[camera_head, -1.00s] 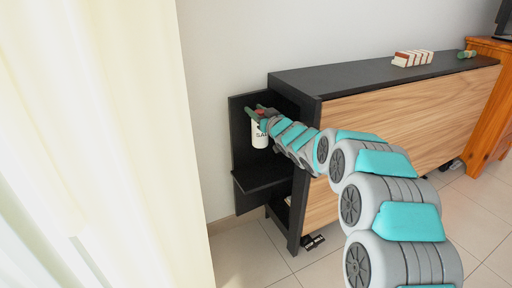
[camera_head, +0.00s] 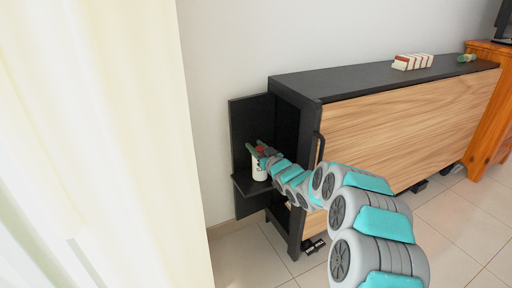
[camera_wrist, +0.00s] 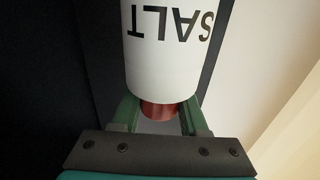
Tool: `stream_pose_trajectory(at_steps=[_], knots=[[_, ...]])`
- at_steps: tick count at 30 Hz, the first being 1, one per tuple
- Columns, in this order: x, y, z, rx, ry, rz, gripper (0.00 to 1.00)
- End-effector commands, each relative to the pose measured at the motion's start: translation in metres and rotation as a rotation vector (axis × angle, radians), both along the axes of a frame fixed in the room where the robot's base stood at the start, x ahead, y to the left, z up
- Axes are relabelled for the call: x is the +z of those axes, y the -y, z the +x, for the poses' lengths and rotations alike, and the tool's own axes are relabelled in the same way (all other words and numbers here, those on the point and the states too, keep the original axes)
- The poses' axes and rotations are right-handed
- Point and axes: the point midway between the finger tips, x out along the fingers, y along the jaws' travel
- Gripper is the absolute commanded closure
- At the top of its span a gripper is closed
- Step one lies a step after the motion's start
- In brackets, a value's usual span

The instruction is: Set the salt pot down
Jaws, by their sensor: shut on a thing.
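The salt pot (camera_head: 259,170) is a white cylinder with a red top, upright at the small black side shelf (camera_head: 243,186) on the cabinet's left end. Its base shows at or just above the shelf surface; I cannot tell whether it touches. My gripper (camera_head: 258,150) is at the pot's top, with its green fingers shut on the red part. In the wrist view the white pot (camera_wrist: 165,45) shows its "SALT" lettering upside down, and the gripper (camera_wrist: 160,108) has a finger on each side of the red top. The pot's far side is hidden.
A black upright panel (camera_head: 246,125) stands behind the shelf against the wall. The cabinet (camera_head: 300,90) with a wooden front is close to the right. A row of red and white blocks (camera_head: 412,62) lies on its top. A pale curtain (camera_head: 110,140) fills the left.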

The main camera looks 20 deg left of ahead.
Motion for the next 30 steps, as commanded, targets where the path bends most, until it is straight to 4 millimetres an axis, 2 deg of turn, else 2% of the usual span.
stream_pose_trajectory(at_steps=[6, 7, 15, 24, 30], knots=[[-0.001, 0.0, 0.0, 0.0, 0.001, 0.0, 1.0], [-0.001, 0.0, 0.0, 0.0, 0.001, 0.0, 0.56], [-0.001, 0.0, 0.0, 0.001, 0.001, -0.001, 0.25], [0.002, 0.0, 0.0, 0.001, 0.001, 0.001, 0.25], [0.002, 0.012, -0.008, -0.001, 0.0, 0.0, 0.25]])
